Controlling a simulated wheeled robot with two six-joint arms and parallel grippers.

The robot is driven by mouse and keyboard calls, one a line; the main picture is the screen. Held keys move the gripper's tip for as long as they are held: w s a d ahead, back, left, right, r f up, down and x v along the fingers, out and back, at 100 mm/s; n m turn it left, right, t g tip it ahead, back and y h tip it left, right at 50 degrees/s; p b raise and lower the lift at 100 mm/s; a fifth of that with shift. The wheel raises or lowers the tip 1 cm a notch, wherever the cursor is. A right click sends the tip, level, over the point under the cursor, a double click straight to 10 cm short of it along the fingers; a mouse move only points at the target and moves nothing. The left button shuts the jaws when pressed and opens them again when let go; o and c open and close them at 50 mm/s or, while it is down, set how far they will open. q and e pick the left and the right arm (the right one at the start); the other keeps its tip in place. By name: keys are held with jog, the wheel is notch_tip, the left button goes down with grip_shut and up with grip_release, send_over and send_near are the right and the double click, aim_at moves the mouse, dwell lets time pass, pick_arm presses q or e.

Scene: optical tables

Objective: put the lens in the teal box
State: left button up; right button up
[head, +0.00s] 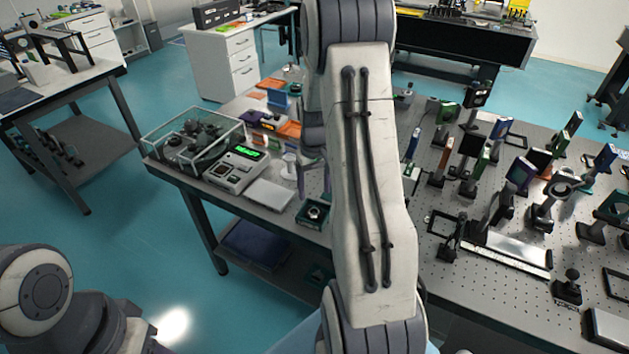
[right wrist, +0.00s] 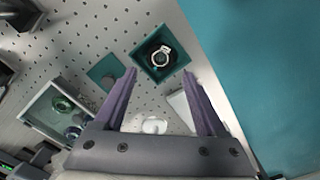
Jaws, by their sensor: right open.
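The teal box (head: 303,221) is a small open square box near the table's front edge, left of my right arm in the head view. It also shows in the right wrist view (right wrist: 140,57), just beyond the fingertips. A round lens (right wrist: 160,56) with a pale ring sits inside its walls; it is small and dark in the head view (head: 315,212). My right gripper (right wrist: 159,73) is open, with nothing between its purple fingers, and is apart from the box. In the head view its arm hides most of it. My left gripper is out of view.
A white flat block (head: 269,195), a device with a green display (head: 238,168) and a glass case (head: 190,140) stand left of the box. Many mounted optics (head: 520,175) crowd the table on the right. A tray with round parts (right wrist: 42,108) shows in the wrist view.

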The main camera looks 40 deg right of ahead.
jog(key=s+a+r+n, duration=0.2)
jog(key=a+r, duration=0.1)
jog(key=a, duration=0.5)
jog(key=s+a+r+n, duration=0.2)
jog(key=a+r, duration=0.2)
jog(key=a, duration=0.4)
jog(key=s+a+r+n, duration=0.2)
jog(key=a+r, duration=0.1)
jog(key=a, duration=0.6)
jog(key=s+a+n, duration=0.2)
jog(key=s+a, duration=0.2)
jog(key=s, duration=0.3)
jog(key=s+a+r+n+y, duration=0.1)
jog(key=s+a+n, duration=0.2)
jog(key=s+a, duration=0.2)
jog(key=s, duration=0.3)
jog(key=shift+s+r, duration=0.15)
jog(key=shift+r, duration=0.15)
jog(key=shift+d, duration=0.1)
